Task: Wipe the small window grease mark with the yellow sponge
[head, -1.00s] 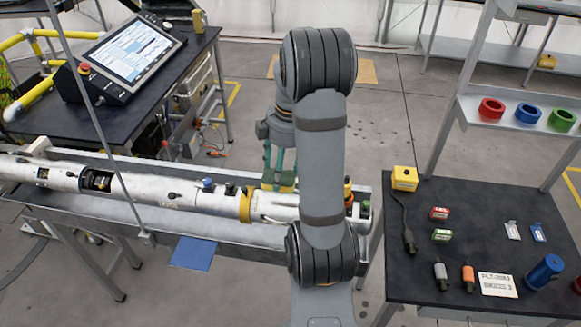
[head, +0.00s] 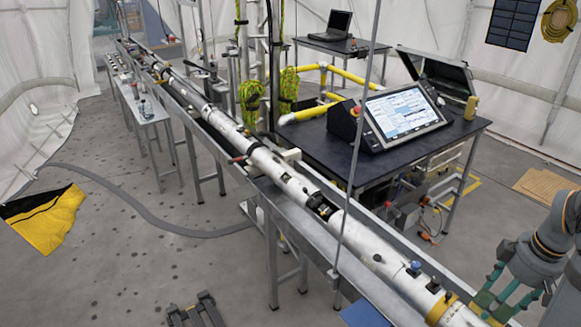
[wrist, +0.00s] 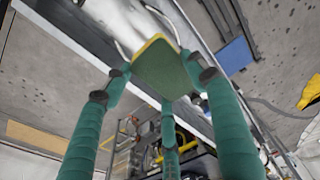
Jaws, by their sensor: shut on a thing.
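My gripper (head: 503,292) is at the lower right of the head view, by the near end of the long white tube (head: 384,255). In the wrist view its green fingers (wrist: 163,80) are shut on the sponge (wrist: 160,65), which shows a dull green face and a thin yellow edge. The sponge also shows partly in the head view (head: 491,307), low beside the tube's yellow band (head: 441,308). I cannot tell whether it touches the tube. The tube has a dark opening (head: 322,206) farther along. I cannot make out the window's grease mark.
The tube lies along a metal rail bench (head: 300,232). A black table (head: 335,150) with a tilted console screen (head: 404,116) stands behind it. A thin grey pole (head: 362,120) crosses in front. A blue sheet (wrist: 237,54) hangs beside the bench.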

